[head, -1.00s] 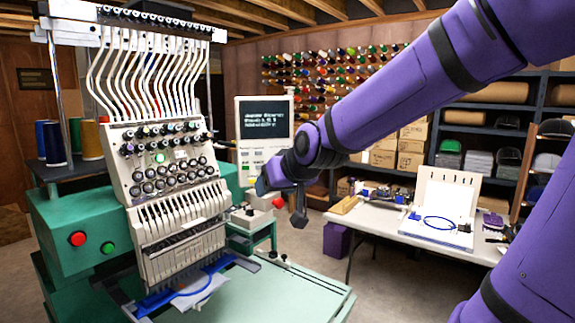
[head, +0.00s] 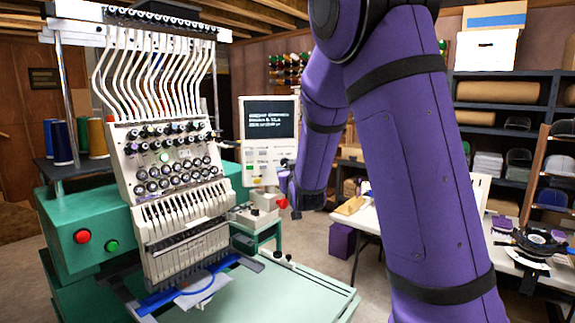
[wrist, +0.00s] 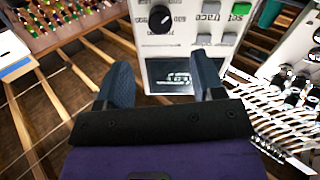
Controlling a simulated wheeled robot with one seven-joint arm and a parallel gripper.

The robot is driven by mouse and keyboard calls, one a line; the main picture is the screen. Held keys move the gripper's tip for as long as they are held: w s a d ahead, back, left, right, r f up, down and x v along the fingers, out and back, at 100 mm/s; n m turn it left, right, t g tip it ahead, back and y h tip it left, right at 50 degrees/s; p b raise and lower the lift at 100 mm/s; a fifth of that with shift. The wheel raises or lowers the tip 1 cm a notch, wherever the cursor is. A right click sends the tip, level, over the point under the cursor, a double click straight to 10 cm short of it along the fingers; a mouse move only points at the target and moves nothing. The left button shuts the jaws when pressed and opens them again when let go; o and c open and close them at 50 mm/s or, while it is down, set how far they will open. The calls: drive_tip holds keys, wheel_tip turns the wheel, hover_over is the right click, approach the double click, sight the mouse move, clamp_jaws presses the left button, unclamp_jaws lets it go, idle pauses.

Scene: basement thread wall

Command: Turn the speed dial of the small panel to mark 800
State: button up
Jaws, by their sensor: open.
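The small panel (head: 268,145) is a pale upright box with a dark text screen and buttons below it. Its speed dial (wrist: 160,18) is a round black knob with a pale pointer line, seen upside down in the wrist view, beside grey buttons and a green one. The mark numbers are too small to read. My gripper (wrist: 163,80) is open and empty, its two dark fingers spread before the panel's screen (wrist: 170,76), with the dial beyond the fingertips.
The embroidery machine (head: 165,190) stands left of the panel, its green table (head: 260,295) in front. A small stand with a red knob (head: 282,203) is below my gripper. A white worktable (head: 375,222) and shelves are to the right.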

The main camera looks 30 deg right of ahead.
sight(286, 164)
drive_tip(key=x, duration=1)
drive_tip(key=shift+s, duration=0.1)
drive_tip(key=c, duration=0.9)
